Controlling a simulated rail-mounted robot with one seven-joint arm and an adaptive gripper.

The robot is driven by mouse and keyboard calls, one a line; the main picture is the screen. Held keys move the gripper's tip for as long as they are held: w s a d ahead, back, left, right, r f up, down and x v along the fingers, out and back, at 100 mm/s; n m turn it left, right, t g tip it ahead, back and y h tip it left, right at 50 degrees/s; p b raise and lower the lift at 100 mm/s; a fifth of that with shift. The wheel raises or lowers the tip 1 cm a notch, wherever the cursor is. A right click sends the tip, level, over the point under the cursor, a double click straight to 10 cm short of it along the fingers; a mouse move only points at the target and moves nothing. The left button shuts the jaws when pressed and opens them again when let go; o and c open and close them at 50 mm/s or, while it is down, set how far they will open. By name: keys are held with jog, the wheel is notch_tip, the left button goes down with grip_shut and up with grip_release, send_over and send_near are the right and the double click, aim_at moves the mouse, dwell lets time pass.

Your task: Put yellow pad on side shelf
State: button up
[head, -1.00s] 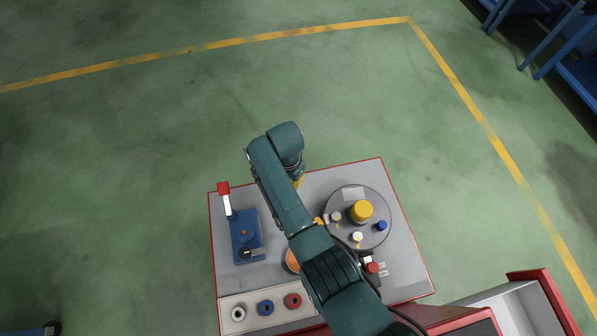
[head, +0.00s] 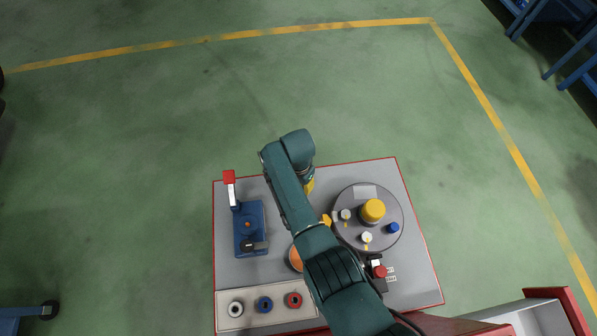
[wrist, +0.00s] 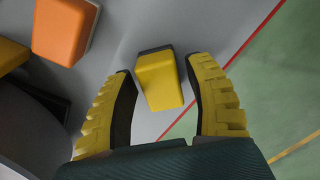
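The yellow pad (wrist: 160,85) is a small yellow block with a dark end, lying on the grey tabletop in the wrist view. My gripper (wrist: 158,68) is open, with one yellow-and-black finger on each side of the pad. Gaps show between the pad and both fingers. In the head view my arm hides most of the gripper; a bit of yellow (head: 309,185) shows under the wrist, and I cannot tell whether it is finger or pad. I cannot tell for sure which surface is the side shelf.
An orange block (wrist: 62,30) lies left of the pad. A round grey turntable (head: 350,200) carries a yellow cylinder (head: 373,210) and small knobs. A blue lever device (head: 248,228) and a pale tray (head: 250,318) with three rings stand left. A red-edged grey bin (head: 530,318) is lower right.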

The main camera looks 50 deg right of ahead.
notch_tip(320, 180, up, 12)
jog(key=p, duration=0.6)
jog(key=shift+r, duration=0.15)
